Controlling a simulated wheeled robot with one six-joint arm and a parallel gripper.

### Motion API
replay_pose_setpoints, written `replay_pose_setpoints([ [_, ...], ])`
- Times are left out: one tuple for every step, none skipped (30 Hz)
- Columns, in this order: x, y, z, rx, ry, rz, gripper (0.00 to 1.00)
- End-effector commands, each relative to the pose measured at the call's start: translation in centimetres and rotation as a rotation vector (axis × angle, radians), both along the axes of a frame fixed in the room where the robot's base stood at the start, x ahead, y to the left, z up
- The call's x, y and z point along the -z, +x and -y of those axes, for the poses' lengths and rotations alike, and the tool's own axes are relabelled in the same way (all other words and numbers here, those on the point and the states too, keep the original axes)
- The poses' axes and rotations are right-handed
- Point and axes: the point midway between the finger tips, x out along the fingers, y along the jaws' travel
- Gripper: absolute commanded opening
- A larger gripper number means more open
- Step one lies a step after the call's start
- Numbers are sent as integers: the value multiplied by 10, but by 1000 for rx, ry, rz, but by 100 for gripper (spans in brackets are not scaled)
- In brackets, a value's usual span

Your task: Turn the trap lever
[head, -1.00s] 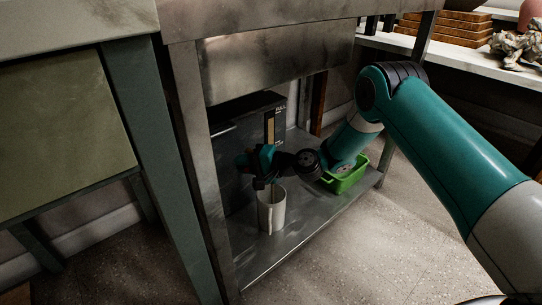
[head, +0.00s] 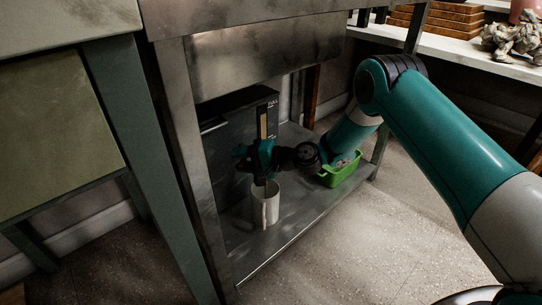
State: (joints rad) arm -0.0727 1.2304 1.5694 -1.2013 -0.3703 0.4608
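I cannot make out a trap lever in the head view. My gripper (head: 261,181) hangs under the metal sink bench, just above a white mug-like vessel (head: 265,210) on the lower shelf. Its fingertips are small and dark, and overlap the vessel's rim in the picture. I cannot tell whether they touch it or whether they are open. A dark box (head: 225,150) stands behind my gripper and could hide things at the back.
The metal lower shelf (head: 290,220) has bare room in front and to the right. A green tray (head: 343,176) sits at its right end, beside my arm. The bench's front leg (head: 187,150) stands close on the left, and its metal apron (head: 260,55) hangs above.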

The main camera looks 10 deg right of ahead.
Motion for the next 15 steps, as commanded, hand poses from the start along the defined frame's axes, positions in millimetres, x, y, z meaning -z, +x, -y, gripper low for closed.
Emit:
replay_pose_setpoints([
  [-6,-3,10,5,0,-5,40],
  [-8,-5,15,6,1,-4,40],
  [-10,-8,24,7,1,-4,40],
  [-12,-11,31,7,0,-6,40],
  [-14,-15,38,7,1,-5,40],
  [-17,-19,47,8,1,-5,40],
  [-18,-22,55,8,1,-5,40],
  [-19,-25,61,7,1,-6,40],
  [-21,-29,71,8,1,-5,40],
  [-22,-32,78,7,1,-6,40],
  [-24,-35,85,8,2,-4,40],
  [-26,-39,94,7,1,-6,40],
  [-27,-42,100,8,1,-3,40],
  [-28,-44,106,7,1,-3,40],
  [-29,-48,113,7,1,-3,40],
])
